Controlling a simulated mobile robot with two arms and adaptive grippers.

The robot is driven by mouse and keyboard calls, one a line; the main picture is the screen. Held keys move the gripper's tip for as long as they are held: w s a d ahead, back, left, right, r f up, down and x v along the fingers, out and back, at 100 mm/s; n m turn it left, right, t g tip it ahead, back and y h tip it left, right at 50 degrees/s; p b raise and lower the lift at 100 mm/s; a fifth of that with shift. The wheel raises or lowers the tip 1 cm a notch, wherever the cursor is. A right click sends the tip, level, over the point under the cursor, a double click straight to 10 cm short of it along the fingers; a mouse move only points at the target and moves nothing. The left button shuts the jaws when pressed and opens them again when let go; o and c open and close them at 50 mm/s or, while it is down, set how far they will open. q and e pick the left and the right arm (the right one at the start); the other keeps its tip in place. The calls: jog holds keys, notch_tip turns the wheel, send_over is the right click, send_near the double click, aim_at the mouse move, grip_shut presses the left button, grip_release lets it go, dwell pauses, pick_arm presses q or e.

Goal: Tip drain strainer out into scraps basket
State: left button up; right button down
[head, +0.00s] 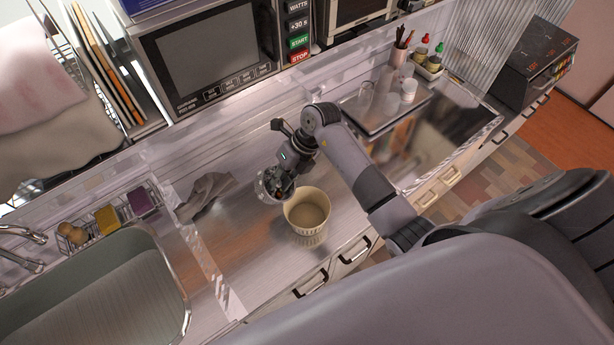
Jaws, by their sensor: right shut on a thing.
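The scraps basket (307,213) is a round cream container standing on the metal counter, open at the top, with a slotted lower wall. My right gripper (283,180) is shut on the drain strainer (271,187), a small metal cup, just behind and left of the basket's rim. The strainer looks tilted; its inside is mostly hidden by the gripper. I cannot tell whether it touches the rim. My left gripper is not in view.
The sink (120,290) lies at the lower left, with a wire caddy of sponges (108,219) behind it. A crumpled grey cloth (207,196) lies left of the strainer. A microwave (208,55) stands at the back. A tray (379,123) with glasses is to the right.

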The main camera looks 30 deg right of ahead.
jog(key=shift+s+d+r+t+y, duration=0.2)
jog(key=shift+s+d+t+y, duration=0.1)
jog(key=shift+t+y, duration=0.15)
jog(key=shift+s+r+y, duration=0.1)
jog(key=shift+y, duration=0.15)
jog(key=shift+d+t, duration=0.1)
jog(key=shift+t, duration=0.15)
jog(key=shift+s+d+r+n+t+y, duration=0.25)
jog(key=shift+s+d+t+y, duration=0.15)
jog(key=shift+t+y, duration=0.4)
jog(key=shift+s+d+r+n+t+y, duration=0.15)
jog(key=shift+s+d+r+t+y, duration=0.15)
jog(key=shift+t+y, duration=0.5)
jog(key=shift+s, duration=0.1)
jog(key=s+d+n+t+y+b, duration=0.5)
jog(key=y+b, duration=0.8)
jog(key=b, duration=1.7)
jog(key=shift+s+t+y, duration=0.25)
jog(key=shift+t+y, duration=0.15)
jog(key=shift+t, duration=0.2)
dwell(1.7)
